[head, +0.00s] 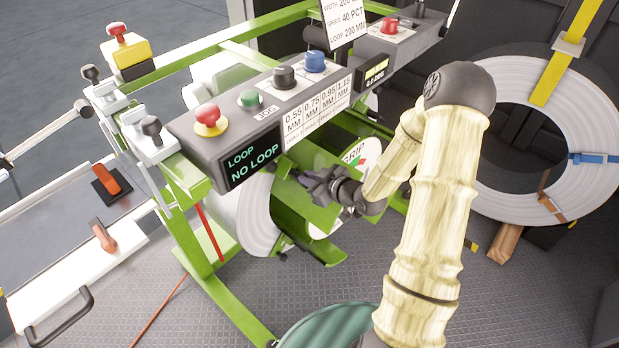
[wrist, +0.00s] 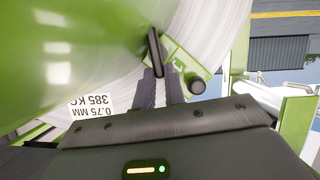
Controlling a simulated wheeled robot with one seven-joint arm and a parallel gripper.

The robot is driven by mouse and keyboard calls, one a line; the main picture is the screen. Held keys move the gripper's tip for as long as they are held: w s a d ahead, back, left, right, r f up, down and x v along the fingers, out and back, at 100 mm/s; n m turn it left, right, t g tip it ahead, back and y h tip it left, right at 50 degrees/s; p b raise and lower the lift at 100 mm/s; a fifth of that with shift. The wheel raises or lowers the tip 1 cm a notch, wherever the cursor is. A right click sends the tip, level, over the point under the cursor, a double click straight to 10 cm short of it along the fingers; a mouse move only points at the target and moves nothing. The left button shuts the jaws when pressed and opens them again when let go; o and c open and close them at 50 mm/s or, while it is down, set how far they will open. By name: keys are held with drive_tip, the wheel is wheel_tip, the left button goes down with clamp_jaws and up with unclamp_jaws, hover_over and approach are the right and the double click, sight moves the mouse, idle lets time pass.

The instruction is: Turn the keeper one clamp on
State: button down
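In the wrist view, a dark upright bar (wrist: 154,52) stands at my fingertips, beside a green bracket (wrist: 178,58) with a round black knob (wrist: 197,86). They lie in front of the pale coil (wrist: 215,35). The bar and bracket look like the keeper, but I cannot tell which part is its clamp. My gripper (wrist: 161,76) has its two grey fingers close together, with the bar's lower end at or between the tips. Whether they press on it does not show. In the head view my gripper (head: 308,180) reaches in among the green plates and hides the keeper.
The control box (head: 238,160) reading "NO LOOP" overhangs left of my gripper, with a red button (head: 207,114) on top. The pale coil (head: 247,215) stands below it. Green frame rails (head: 205,215) surround the place. Another strapped coil (head: 510,110) stands at the right.

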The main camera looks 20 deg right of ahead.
drive_tip(key=shift+d+r+p, duration=0.15)
drive_tip(key=shift+p, duration=0.45)
drive_tip(key=shift+w+m+p, duration=0.15)
drive_tip(key=shift+m+p, duration=0.25)
drive_tip(key=shift+m, duration=0.1)
drive_tip(key=c, duration=1.5)
unclamp_jaws()
drive_tip(key=shift+d, duration=0.1)
drive_tip(key=shift+o, duration=0.2)
drive_tip(key=v, duration=1.7)
drive_tip(key=shift+d, duration=0.45)
